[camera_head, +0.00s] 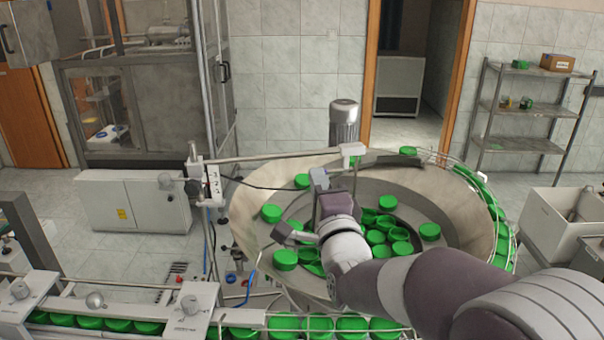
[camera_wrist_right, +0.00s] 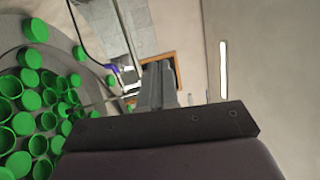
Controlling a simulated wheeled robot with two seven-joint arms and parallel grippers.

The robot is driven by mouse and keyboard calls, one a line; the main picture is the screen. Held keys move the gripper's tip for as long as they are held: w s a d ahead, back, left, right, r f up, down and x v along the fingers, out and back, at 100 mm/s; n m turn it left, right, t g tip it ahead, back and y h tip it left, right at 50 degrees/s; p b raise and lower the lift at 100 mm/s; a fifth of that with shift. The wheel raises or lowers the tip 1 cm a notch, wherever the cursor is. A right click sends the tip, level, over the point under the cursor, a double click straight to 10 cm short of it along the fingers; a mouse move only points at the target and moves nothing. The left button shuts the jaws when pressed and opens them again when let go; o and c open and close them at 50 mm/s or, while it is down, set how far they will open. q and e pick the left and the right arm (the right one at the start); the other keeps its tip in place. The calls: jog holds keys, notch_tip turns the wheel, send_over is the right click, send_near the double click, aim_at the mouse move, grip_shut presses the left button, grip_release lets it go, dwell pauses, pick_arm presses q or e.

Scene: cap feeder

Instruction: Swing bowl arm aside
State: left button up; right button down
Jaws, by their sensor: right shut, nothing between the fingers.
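The bowl arm is a thin metal bar (camera_head: 275,157) reaching from a post at the left over the bowl. It ends in a light grey block (camera_head: 352,150) with a thin rod hanging from it. My right gripper (camera_head: 318,176) is over the bowl, its fingers shut and empty, just below the bar in the head view. I cannot tell whether they touch it. The shut fingers also show in the right wrist view (camera_wrist_right: 158,85). The large bowl (camera_head: 258,195) holds several green caps (camera_head: 397,234), partly hidden by my right arm. My left gripper is not in view.
A white switch box (camera_head: 213,184) sits on the post at the bar's left end. A motor (camera_head: 343,122) stands behind the bowl. A conveyor (camera_head: 240,318) with green caps runs along the front. A railed chute (camera_head: 497,215) curves along the bowl's right side.

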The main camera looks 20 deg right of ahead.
pick_arm(q)
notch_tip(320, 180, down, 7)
jog(key=b, duration=0.6)
pick_arm(e)
notch_tip(320, 180, down, 7)
jog(key=w, duration=0.1)
jog(key=p, duration=0.9)
send_near(299, 156)
jog(key=x, duration=0.5)
jog(key=shift+r, duration=0.35)
jog(key=shift+w+p, duration=0.4)
jog(key=shift+w, duration=0.25)
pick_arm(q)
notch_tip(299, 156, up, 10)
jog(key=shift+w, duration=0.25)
pick_arm(e)
jog(key=shift+w+f, duration=0.1)
jog(key=shift+w, duration=0.2)
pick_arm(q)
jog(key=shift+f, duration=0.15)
